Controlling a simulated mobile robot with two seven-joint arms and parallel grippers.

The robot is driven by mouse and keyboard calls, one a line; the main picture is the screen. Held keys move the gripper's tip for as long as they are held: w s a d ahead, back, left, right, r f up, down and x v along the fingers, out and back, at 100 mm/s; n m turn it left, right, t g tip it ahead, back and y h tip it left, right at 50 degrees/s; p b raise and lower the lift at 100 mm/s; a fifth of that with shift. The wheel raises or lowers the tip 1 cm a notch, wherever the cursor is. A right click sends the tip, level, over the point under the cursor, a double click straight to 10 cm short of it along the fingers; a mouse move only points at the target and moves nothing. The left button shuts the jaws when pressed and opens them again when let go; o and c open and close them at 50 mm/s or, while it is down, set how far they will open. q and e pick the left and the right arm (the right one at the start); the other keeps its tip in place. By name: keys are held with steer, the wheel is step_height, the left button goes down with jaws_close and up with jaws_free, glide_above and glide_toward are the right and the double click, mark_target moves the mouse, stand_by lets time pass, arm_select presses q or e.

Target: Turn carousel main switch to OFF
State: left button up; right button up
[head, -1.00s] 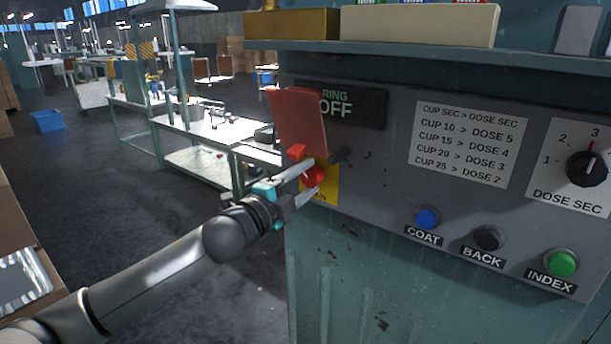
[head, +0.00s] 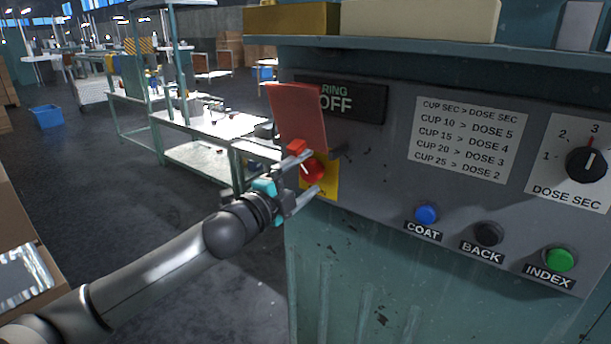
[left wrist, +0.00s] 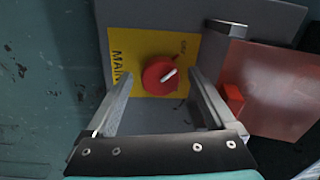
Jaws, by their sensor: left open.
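The main switch is a red round knob (head: 313,170) with a white pointer line. It sits on a yellow plate (left wrist: 125,50) lettered "MAIN", with small "OFF" lettering near one corner. In the left wrist view the knob (left wrist: 158,78) has its pointer slanting up and right, roughly towards that lettering. My left gripper (head: 315,172) is open, its fingers on either side of the knob with gaps visible in the left wrist view. A raised red cover flap (head: 298,118) stands above the knob. My right gripper is in neither view.
A dark display (head: 362,102) reads "RING OFF", partly hidden by the flap. To the right are a blue COAT button (head: 426,213), a black BACK button (head: 488,235), a green INDEX button (head: 559,259) and a dose dial (head: 586,164). A shelf edge (head: 440,46) juts out above.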

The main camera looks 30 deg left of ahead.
arm_select(q)
steer(key=shift+s, duration=0.1)
steer(key=shift+s+f, duration=0.15)
steer(key=shift+s, duration=0.45)
steer(key=s+a, duration=0.1)
steer(key=s, duration=1.2)
steer(key=shift+s+f, duration=0.3)
steer(key=shift+s, duration=0.1)
steer(key=shift+a, duration=0.1)
